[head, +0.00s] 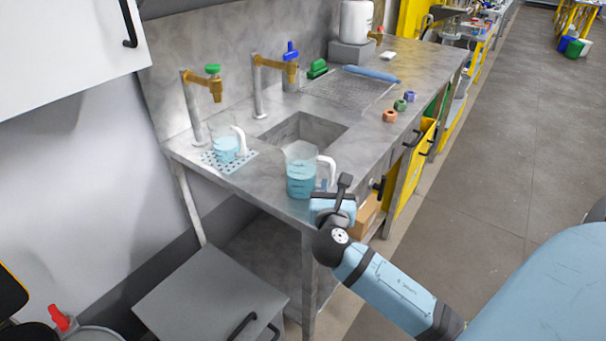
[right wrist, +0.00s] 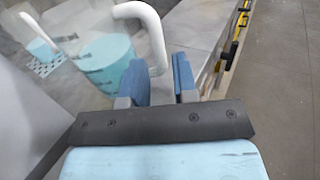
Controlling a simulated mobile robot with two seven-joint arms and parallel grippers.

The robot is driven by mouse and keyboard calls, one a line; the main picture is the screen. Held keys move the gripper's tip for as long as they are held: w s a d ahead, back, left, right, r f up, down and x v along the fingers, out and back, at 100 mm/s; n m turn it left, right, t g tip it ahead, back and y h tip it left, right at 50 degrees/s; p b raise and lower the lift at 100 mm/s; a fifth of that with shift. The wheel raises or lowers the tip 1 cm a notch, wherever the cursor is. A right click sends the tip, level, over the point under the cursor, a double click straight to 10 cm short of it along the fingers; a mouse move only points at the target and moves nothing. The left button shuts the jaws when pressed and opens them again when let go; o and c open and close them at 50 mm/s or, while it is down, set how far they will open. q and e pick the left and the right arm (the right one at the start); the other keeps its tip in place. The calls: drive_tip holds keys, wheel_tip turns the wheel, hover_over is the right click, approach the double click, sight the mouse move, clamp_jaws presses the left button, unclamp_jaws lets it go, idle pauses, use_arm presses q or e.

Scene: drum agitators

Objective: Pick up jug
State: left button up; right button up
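A clear jug (head: 301,180) with blue liquid and a white handle stands upright at the near corner of the steel counter. In the right wrist view the same jug (right wrist: 108,65) fills the upper left. My right gripper (head: 327,190) is beside its handle side. In the right wrist view its two blue fingers (right wrist: 162,80) are apart, and the lower end of the white handle (right wrist: 152,25) shows in line with the gap between them. I cannot tell how deep the handle sits. A second similar jug (head: 225,149) stands on a perforated plate farther left. My left gripper is out of view.
The counter (head: 270,190) holds a sink (head: 303,132), two brass taps (head: 212,85), several coloured nuts (head: 390,115) and a blue roll (head: 372,75). A grey cabinet (head: 205,285) stands below at the near left. The floor on the right is clear.

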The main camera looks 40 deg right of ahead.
sight(331, 179)
drive_tip(key=x, duration=0.4)
drive_tip(key=f+x, duration=0.1)
drive_tip(key=x, duration=0.2)
drive_tip(key=shift+a, duration=0.1)
clamp_jaws()
